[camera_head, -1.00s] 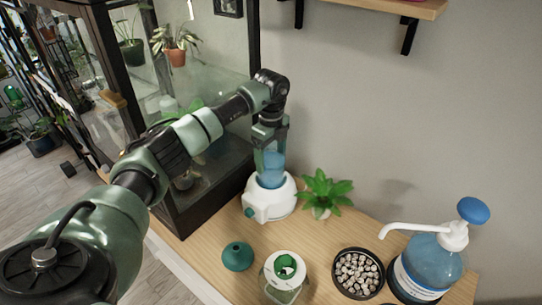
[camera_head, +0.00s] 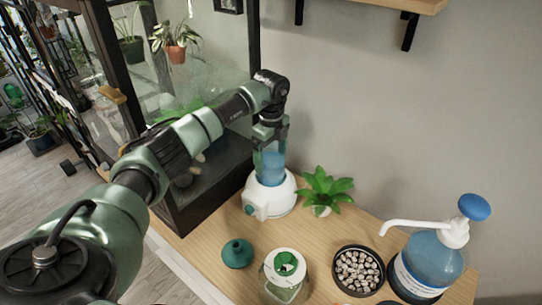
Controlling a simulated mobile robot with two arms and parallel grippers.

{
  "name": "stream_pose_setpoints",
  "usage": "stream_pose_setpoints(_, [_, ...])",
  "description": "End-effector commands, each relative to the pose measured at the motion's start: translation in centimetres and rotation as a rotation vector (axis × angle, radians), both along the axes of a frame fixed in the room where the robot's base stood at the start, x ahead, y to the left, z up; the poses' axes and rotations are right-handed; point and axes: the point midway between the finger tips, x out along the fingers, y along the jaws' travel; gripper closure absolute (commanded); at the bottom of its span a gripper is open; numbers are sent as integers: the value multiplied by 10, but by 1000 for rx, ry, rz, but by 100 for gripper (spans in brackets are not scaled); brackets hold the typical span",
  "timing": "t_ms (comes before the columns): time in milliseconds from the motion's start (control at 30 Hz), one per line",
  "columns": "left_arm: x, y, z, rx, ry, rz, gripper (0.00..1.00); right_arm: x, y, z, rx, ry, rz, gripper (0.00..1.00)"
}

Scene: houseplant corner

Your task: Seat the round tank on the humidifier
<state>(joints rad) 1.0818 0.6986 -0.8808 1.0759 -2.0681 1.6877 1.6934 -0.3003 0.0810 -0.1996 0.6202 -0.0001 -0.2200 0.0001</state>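The white humidifier (camera_head: 272,202) with a teal knob stands on the wooden table beside the glass cabinet. The blue round tank (camera_head: 269,166) is upright at the top of the humidifier, its lower end at the base's opening. I cannot tell whether it is fully seated. My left gripper (camera_head: 269,148) comes down from above with its fingers on both sides of the tank's upper part and appears shut on it. My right gripper is not in view.
A green plant (camera_head: 325,190) stands close right of the humidifier. A blue pump bottle (camera_head: 428,262) stands at right.

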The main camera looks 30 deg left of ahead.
Motion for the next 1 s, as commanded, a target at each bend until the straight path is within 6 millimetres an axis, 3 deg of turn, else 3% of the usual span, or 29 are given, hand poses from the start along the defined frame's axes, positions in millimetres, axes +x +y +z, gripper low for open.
stream_pose_setpoints(233, [-1,0,5,1,3,0,11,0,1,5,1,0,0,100])
stream_pose_setpoints(1000, [-1,0,67,1,2,0,11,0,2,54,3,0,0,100])
